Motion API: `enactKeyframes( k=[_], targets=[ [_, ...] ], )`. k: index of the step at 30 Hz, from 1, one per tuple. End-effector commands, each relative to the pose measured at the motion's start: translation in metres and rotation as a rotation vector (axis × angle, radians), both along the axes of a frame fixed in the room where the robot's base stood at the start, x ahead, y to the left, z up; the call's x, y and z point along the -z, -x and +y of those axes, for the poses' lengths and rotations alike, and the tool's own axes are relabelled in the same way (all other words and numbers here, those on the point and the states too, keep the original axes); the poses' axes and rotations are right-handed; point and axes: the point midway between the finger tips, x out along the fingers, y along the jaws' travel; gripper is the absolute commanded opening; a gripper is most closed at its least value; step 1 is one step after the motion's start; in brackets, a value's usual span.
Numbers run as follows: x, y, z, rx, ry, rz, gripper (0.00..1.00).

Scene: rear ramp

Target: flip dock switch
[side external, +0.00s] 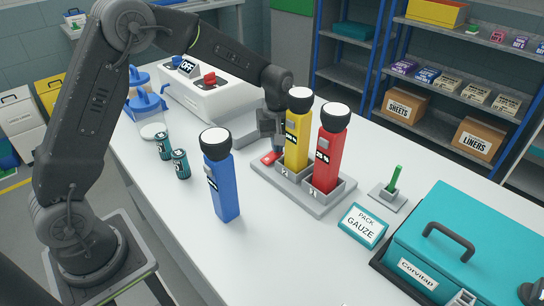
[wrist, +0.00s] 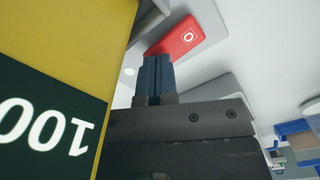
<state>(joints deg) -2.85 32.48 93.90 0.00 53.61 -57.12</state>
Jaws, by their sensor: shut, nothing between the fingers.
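The dock (side external: 305,200) is a grey base holding a yellow torch (side external: 297,128) and a red torch (side external: 329,150) upright in its slots. A red rocker switch (side external: 270,158) sits on the dock's far-left end; the wrist view shows it as a red plate (wrist: 172,45) with a white ring mark. My gripper (wrist: 155,80) is shut and empty, its fingertips just short of the switch in the wrist view; I cannot tell whether they touch it. In the side view my gripper (side external: 275,150) is low beside the yellow torch, partly hidden behind it.
The yellow torch fills the wrist view's left side, close to my gripper. A blue torch (side external: 225,185) stands on the white table, with small teal cylinders (side external: 180,163) left of it. A white OFF-display box (side external: 205,95) is behind. A green lever (side external: 394,178), gauze pack (side external: 362,226) and teal case (side external: 455,245) are right.

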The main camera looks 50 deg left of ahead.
Motion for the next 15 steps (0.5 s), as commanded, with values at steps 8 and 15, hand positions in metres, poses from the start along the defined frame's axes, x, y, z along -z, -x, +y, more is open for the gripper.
enactKeyframes(
  k=[8, 15],
  targets=[
    [0.0042, 0.0004, 0.0, 0.0, 0.0, 0.001, 0.0],
    [0.0077, 0.0006, 0.0, 0.0, 0.0, 0.001, 0.0]
  ],
)
